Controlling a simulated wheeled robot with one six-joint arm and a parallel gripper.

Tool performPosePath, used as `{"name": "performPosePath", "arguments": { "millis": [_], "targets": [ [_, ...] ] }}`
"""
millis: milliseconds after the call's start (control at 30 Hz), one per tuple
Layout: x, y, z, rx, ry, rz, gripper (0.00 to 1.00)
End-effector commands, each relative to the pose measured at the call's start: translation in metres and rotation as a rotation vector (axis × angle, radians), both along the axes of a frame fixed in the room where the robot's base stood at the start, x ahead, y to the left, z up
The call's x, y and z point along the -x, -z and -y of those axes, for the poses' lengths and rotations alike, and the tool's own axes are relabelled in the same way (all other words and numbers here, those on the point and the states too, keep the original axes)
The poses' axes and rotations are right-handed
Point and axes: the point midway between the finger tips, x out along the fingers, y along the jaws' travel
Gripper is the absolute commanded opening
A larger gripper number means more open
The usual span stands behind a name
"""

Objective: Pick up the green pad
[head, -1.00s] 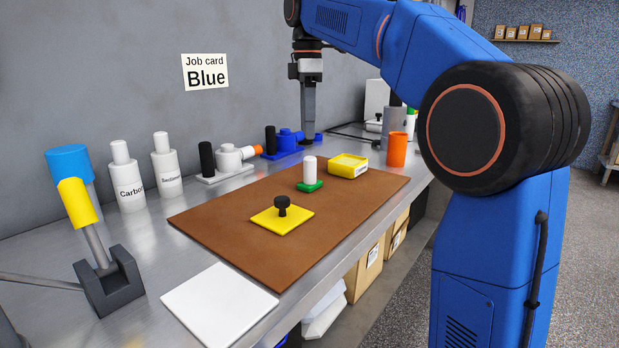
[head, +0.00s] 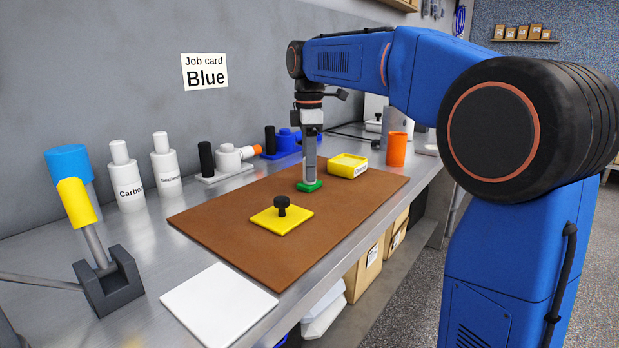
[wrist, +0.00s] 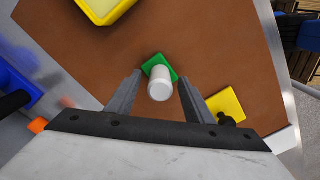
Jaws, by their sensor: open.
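The green pad (head: 309,186) lies on the brown mat (head: 250,251) in the head view, mostly hidden under my gripper. In the wrist view the green pad (wrist: 160,66) shows with a white cylindrical post (wrist: 160,90) standing on it. My gripper (head: 309,178) points down over the pad. In the wrist view my gripper (wrist: 160,88) is open, with one finger on each side of the white post and gaps on both sides.
A yellow pad with a black knob (head: 282,217) lies nearer on the mat. A yellow tray (head: 347,166) sits behind the green pad, to the right. An orange cup (head: 396,149) stands farther back. A white square plate (head: 220,303) lies in front.

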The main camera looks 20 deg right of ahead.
Motion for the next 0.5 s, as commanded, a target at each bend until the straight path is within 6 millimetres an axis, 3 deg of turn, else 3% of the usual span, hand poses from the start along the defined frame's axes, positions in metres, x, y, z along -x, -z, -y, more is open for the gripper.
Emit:
{"name": "performPosePath", "arguments": {
  "millis": [200,400,500],
  "targets": [
    [0.0,0.0008,-0.0001,0.0,0.0,0.0,0.47],
    [0.0,0.0007,-0.0001,0.0,0.0,0.0,0.03],
    [-0.0001,0.0006,-0.0001,0.0,0.0,0.0,0.03]
  ]
}}
